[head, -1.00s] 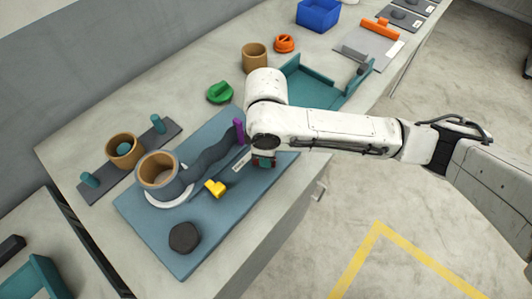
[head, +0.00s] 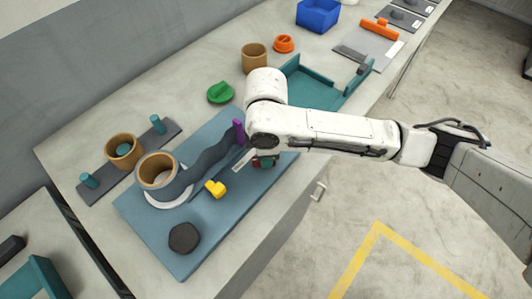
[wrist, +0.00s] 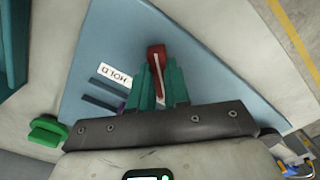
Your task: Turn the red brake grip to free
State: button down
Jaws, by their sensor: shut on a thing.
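The red brake grip (wrist: 157,54) has a white line along it and shows between my teal fingers in the wrist view. My gripper (wrist: 160,82) is shut on it, one finger on each side. In the head view my gripper (head: 265,162) is at the right part of the blue board (head: 215,238), and only a bit of red shows there. A white label (wrist: 114,74) lies beside the grip; it appears to read HOLD, upside down. I see no label for free; my fingers and wrist hide part of the board.
On the board are a tan reel cup (head: 157,170), a grey curved strip (head: 208,160), a purple post (head: 239,131), a yellow piece (head: 215,188) and a dark knob (head: 184,237). A green knob (head: 220,93) and teal tray (head: 312,92) stand behind. The counter's front edge is close.

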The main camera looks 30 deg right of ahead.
jog(key=c, duration=1.1)
grip_release()
jog(key=shift+r, duration=0.15)
notch_tip(320, 180, up, 11)
jog(key=shift+f, duration=0.2)
